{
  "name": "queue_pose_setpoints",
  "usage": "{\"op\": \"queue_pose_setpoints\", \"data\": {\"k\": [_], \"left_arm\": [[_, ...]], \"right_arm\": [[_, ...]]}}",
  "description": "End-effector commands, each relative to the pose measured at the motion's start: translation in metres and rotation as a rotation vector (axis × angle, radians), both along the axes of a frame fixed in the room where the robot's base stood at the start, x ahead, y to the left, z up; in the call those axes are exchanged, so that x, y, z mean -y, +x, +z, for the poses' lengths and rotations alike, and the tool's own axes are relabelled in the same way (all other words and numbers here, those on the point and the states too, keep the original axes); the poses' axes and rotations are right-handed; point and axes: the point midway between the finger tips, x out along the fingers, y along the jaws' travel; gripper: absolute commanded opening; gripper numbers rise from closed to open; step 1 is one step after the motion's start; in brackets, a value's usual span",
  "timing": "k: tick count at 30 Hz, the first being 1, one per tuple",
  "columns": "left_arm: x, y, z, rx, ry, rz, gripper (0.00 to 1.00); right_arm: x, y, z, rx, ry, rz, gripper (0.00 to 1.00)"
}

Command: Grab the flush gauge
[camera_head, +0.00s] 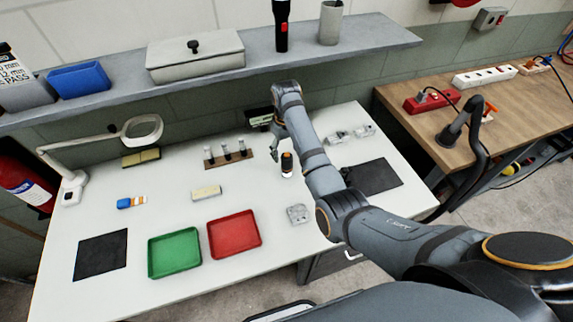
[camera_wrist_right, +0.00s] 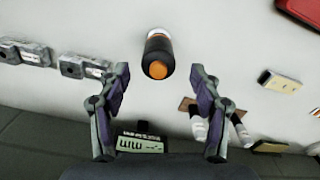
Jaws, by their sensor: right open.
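A black cylinder with an orange top and a white base (camera_head: 287,165) stands upright on the white table. In the right wrist view it (camera_wrist_right: 158,55) lies just beyond and between the fingertips, not touched. A dark device with a pale display (camera_head: 260,118) is at the back of the table; its display (camera_wrist_right: 140,143) reads "mm" in the wrist view, partly hidden. I cannot tell for sure which of the two is the flush gauge. My right gripper (camera_head: 275,148) is open and empty above the back of the table; its two fingers (camera_wrist_right: 161,72) are spread. My left gripper is not in view.
A brown rack (camera_head: 228,158) with small upright parts stands left of the gripper. A red tray (camera_head: 234,235) and a green tray (camera_head: 174,254) are nearer the front. Clear metallic parts (camera_head: 350,134) lie to the right. A grey shelf (camera_head: 370,35) overhangs the back.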

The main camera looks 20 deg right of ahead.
Motion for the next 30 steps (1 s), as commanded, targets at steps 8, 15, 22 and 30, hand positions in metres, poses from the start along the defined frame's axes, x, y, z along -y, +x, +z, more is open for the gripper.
{"op": "queue_pose_setpoints", "data": {"k": [8,15,22,30], "left_arm": [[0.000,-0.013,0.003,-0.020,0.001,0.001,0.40],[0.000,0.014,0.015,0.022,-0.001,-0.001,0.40],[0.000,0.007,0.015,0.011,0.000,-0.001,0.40],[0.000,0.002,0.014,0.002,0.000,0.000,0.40]], "right_arm": [[0.000,-0.001,-0.036,0.000,0.000,-0.001,0.65],[0.003,-0.006,-0.054,-0.004,0.000,-0.002,0.65],[0.003,-0.006,-0.087,0.001,0.000,-0.002,0.65],[0.003,-0.006,-0.089,0.002,0.001,-0.002,0.59]]}}
